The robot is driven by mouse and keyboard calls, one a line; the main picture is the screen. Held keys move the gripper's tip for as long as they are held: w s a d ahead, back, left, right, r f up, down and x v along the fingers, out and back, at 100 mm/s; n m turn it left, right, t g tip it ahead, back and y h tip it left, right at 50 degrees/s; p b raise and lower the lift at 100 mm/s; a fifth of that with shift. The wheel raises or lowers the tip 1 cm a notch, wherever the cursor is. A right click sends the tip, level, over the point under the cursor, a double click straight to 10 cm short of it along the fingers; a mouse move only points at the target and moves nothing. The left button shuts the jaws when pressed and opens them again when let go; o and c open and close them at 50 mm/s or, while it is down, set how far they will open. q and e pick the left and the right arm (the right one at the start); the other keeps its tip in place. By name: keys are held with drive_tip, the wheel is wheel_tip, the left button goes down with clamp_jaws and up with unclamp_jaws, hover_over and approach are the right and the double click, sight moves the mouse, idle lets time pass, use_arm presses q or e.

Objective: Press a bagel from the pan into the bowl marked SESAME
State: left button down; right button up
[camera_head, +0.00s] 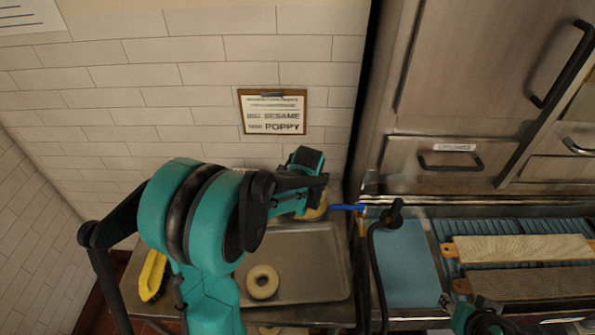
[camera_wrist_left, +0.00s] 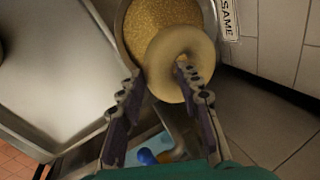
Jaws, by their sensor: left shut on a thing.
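In the left wrist view, my left gripper (camera_wrist_left: 158,78) is shut on a pale bagel (camera_wrist_left: 160,50) by one side of its ring, with one finger at the hole. The bagel overlaps the near right part of a metal bowl (camera_wrist_left: 128,50) full of tan seeds. A label ending in "SAME" (camera_wrist_left: 229,18) is beside the bowl. Whether the bagel touches the seeds is unclear. In the head view my left gripper (camera_head: 308,182) is over the pan's far edge, hiding most of the bowl. Another bagel (camera_head: 262,282) lies on the metal pan (camera_head: 315,265).
A yellow object (camera_head: 152,275) lies left of the pan. A blue handle (camera_head: 348,207) and a black curved bar (camera_head: 377,262) stand right of it. Wooden boards (camera_head: 520,248) lie farther right. My right gripper (camera_head: 487,319) is partly visible at the bottom edge.

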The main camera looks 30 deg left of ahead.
use_arm(q)
drive_tip(key=a+m, duration=0.1)
drive_tip(key=w+a+r+m+h+p, duration=0.1)
drive_tip(key=a+m, duration=0.1)
drive_tip(key=a+r+m+t+h+p, duration=0.1)
drive_tip(key=a+m, duration=0.1)
drive_tip(key=shift+w+r, duration=0.1)
drive_tip(key=shift+w, duration=0.3)
drive_tip(key=shift+w+a+m+p, duration=0.15)
drive_tip(key=shift+a+m+p, duration=0.2)
drive_tip(key=shift+m, duration=0.25)
wheel_tip(320, 180, down, 10)
drive_tip(key=b, duration=0.8)
use_arm(e)
wheel_tip(320, 180, down, 4)
drive_tip(key=shift+f, duration=0.25)
use_arm(q)
drive_tip(key=shift+f, duration=0.35)
use_arm(e)
drive_tip(key=shift+f, duration=0.2)
use_arm(q)
drive_tip(key=shift+r, duration=0.15)
use_arm(e)
drive_tip(key=shift+r, duration=0.1)
use_arm(q)
drive_tip(key=shift+r+p, duration=3.3)
drive_tip(key=shift+r, duration=1.65)
use_arm(e)
wheel_tip(320, 180, up, 7)
